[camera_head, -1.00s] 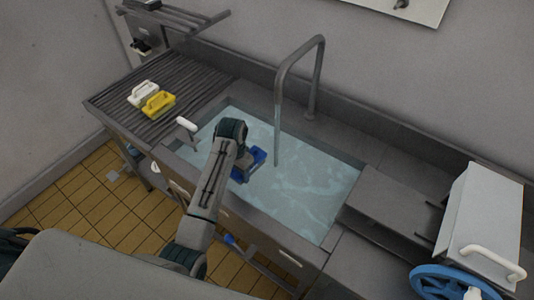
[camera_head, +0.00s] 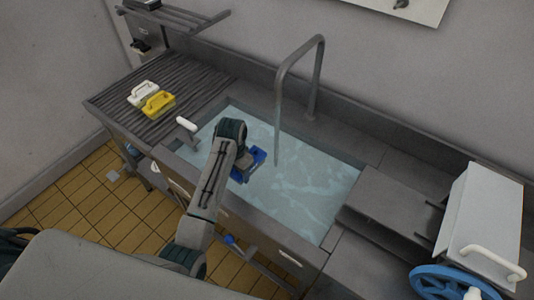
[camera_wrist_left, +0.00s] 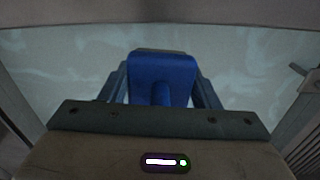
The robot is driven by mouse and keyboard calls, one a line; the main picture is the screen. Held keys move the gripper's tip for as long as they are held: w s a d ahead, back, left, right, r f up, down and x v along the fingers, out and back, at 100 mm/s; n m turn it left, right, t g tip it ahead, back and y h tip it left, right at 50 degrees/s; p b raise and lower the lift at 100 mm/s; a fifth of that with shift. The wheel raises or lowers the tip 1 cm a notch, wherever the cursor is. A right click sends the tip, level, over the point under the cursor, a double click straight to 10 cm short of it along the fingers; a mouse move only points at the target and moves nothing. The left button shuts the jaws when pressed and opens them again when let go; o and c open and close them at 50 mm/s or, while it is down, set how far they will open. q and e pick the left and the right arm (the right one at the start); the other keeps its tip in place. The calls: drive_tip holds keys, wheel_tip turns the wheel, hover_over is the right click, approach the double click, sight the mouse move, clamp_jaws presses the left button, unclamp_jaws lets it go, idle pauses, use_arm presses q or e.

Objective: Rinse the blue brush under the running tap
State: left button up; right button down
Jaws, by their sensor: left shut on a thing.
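The blue brush (camera_head: 252,160) is in my left gripper (camera_head: 245,165), low over the left part of the water-filled sink (camera_head: 320,190). In the left wrist view the brush (camera_wrist_left: 162,78) sits between the two fingers of my gripper (camera_wrist_left: 161,92), which are shut on it. The tall grey tap (camera_head: 318,75) arches over the sink, and a thin stream of water (camera_head: 277,130) falls from its spout. The brush is left of the stream, apart from it. I cannot tell whether the brush touches the sink water. My right gripper is not in view.
A white brush (camera_head: 142,92) and a yellow brush (camera_head: 158,104) stand on the slatted drainboard (camera_head: 190,88) at the left. A white lever (camera_head: 186,125) rises at the sink's front left. A white box (camera_head: 480,215) and a blue wheel (camera_head: 445,283) are at the right.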

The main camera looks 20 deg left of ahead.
use_arm(q)
drive_tip(key=s+a+r, duration=0.3)
drive_tip(key=a+r, duration=0.1)
drive_tip(key=shift+s, duration=0.15)
idle(0.6)
